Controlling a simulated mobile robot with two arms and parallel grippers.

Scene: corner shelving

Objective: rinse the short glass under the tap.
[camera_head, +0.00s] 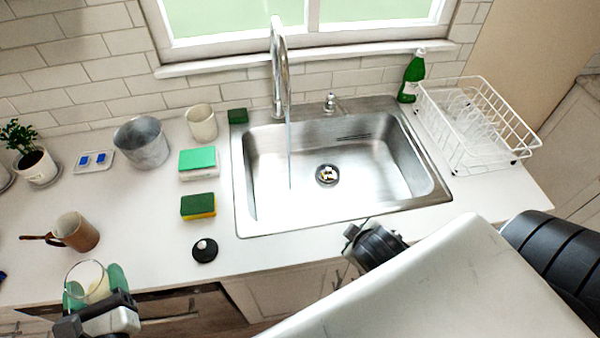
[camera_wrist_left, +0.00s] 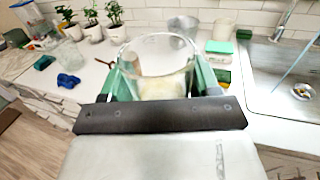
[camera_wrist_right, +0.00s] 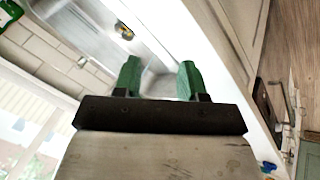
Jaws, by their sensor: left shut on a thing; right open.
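The short glass (camera_head: 87,278) is clear, with something pale at its bottom. My left gripper (camera_head: 95,290) is shut on it near the counter's front edge, at the lower left of the head view. In the left wrist view the glass (camera_wrist_left: 158,62) stands between the green fingers, rim away from the gripper's base. The tap (camera_head: 280,65) rises behind the sink (camera_head: 345,190), and a thin stream of water (camera_head: 289,150) runs from it into the basin. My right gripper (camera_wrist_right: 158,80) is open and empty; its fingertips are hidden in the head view.
Left of the sink are a brown mug (camera_head: 76,232), a metal pot (camera_head: 142,143), a cream cup (camera_head: 202,123), sponges (camera_head: 198,206) and a black stopper (camera_head: 205,250). A white dish rack (camera_head: 480,125) and green bottle (camera_head: 411,76) stand at right.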

